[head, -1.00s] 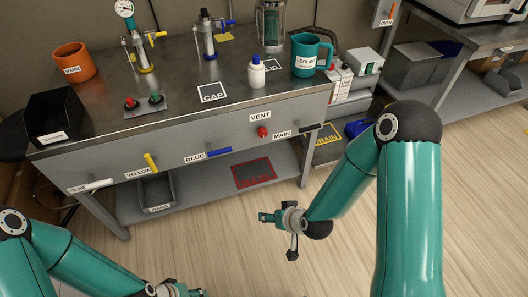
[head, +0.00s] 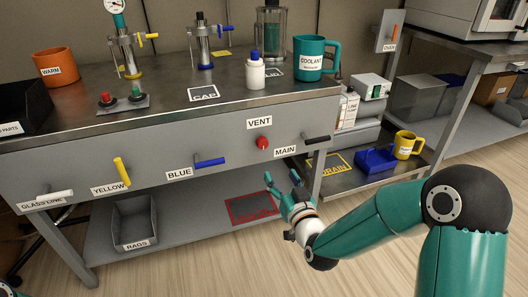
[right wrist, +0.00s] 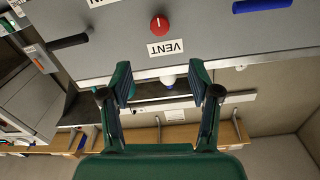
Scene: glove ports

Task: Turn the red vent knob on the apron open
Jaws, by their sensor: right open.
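The red vent knob (head: 263,142) sits on the grey apron (head: 225,145) of the bench, below the VENT label (head: 260,122). In the right wrist view, which looks upside down, the knob (right wrist: 159,24) has a pale line on its face, and the label (right wrist: 165,47) lies between it and my fingers. My right gripper (head: 282,181) is open and empty, below and slightly right of the knob in the head view, not touching it. In the right wrist view my right gripper's two fingers (right wrist: 160,77) are spread apart. My left gripper is out of view.
A black MAIN handle (head: 317,139) is right of the knob. A blue handle (head: 210,161) and a yellow handle (head: 122,171) are to its left. Below are a lower shelf and a grey rags bin (head: 135,222). A teal coolant mug (head: 311,60) stands on top.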

